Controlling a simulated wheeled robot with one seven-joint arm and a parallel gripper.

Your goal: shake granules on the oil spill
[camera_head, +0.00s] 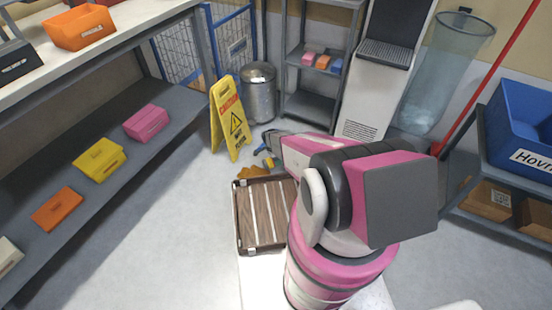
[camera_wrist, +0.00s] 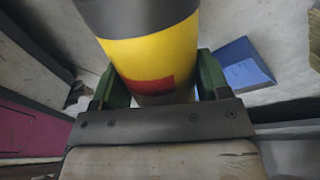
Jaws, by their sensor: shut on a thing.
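A yellow cylindrical container (camera_wrist: 150,55) with a black band and a red label fills the upper middle of the wrist view. I take it to be the granule container, but no readable name shows. My gripper (camera_wrist: 156,84) is shut on it, with one green finger on each side. In the head view my arm reaches away toward the floor near the yellow wet-floor sign (camera_head: 232,122), and my own arm hides most of the gripper and container. I cannot clearly make out an oil spill in either view.
A metal bin (camera_head: 260,92) stands beyond the sign. Shelves with coloured boxes line the left, and a blue crate (camera_head: 510,128) sits at right. A flat blue thing (camera_wrist: 243,66) lies right of the container.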

